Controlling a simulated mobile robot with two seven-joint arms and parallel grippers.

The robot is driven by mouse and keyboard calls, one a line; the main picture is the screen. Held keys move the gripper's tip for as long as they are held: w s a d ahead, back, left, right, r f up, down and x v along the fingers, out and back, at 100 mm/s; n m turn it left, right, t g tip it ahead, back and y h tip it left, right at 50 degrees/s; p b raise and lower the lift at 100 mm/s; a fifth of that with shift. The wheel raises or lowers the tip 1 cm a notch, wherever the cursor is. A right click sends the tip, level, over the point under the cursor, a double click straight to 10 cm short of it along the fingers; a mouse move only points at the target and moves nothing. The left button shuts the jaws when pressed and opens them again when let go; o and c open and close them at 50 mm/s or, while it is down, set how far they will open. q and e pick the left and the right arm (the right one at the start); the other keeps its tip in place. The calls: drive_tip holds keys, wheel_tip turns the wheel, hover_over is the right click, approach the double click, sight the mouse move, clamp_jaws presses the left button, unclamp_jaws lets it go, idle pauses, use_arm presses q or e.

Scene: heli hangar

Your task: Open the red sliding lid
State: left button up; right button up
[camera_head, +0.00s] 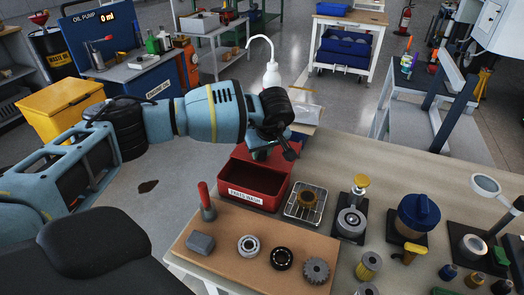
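A red box (232,190) labelled "PARTS WASH" stands at the table's left edge. Its front part is open, and I see into its empty-looking inside. A red flat part at its back (298,140), which looks like the sliding lid, is partly hidden behind my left gripper. My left gripper (271,155) reaches in from the left and points down over the back of the box, at the lid's near edge. Its fingertips are small and dark, and I cannot tell whether they are shut or touch the lid. My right gripper is not in view.
A wire basket with a brown part (305,203) stands right of the box. A white wash bottle (271,75) stands behind my gripper.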

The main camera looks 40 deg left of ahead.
use_arm(q)
drive_tip(key=o, duration=0.4)
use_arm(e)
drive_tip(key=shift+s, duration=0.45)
use_arm(q)
drive_tip(key=shift+v, duration=3.9)
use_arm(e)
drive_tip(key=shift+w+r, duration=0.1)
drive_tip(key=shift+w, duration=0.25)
use_arm(q)
drive_tip(key=shift+f, duration=0.1)
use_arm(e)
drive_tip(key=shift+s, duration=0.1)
